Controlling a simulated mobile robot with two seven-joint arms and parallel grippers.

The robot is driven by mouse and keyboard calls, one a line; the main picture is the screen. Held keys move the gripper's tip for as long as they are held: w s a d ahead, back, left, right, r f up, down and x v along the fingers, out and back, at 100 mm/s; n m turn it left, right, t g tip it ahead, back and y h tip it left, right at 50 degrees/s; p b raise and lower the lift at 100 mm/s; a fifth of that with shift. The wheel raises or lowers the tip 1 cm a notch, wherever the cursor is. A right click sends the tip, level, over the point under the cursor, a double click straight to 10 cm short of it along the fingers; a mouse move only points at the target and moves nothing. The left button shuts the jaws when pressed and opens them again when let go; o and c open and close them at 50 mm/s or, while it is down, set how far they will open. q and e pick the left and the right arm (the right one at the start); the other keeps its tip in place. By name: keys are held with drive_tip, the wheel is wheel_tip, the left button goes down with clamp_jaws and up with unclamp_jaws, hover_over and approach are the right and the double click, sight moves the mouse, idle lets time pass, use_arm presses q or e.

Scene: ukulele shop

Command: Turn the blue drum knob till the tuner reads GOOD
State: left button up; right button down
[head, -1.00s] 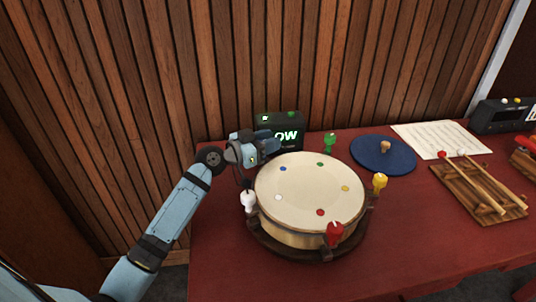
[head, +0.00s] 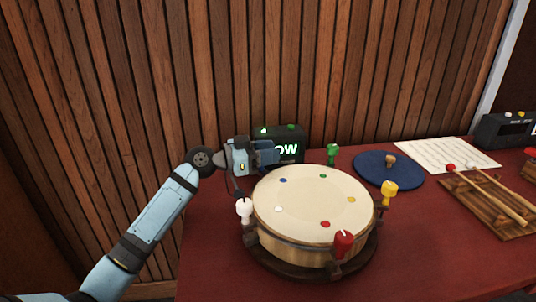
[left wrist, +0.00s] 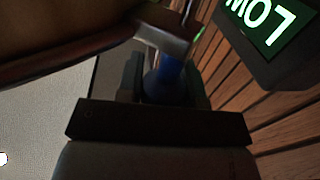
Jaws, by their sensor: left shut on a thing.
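The drum (head: 312,205) sits on a dark round stand, with coloured dots on its pale head and coloured knobs around its rim. My left gripper (head: 268,155) is at the drum's back left rim, in front of the tuner (head: 290,131). It is shut on the blue knob (left wrist: 166,82), which shows between the fingers in the left wrist view. My right gripper is not in view.
White (head: 244,208), red (head: 343,243), yellow (head: 389,190) and green (head: 333,152) knobs stand around the drum. A blue disc (head: 385,178), a music sheet (head: 445,154) and a wooden rack (head: 480,200) with mallets lie to the right. A slatted wall is close behind.

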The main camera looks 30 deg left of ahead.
use_arm(q)
drive_tip(key=o, duration=0.9)
drive_tip(key=v, duration=1.3)
drive_tip(key=shift+s+a, duration=0.25)
drive_tip(key=shift+s, duration=0.1)
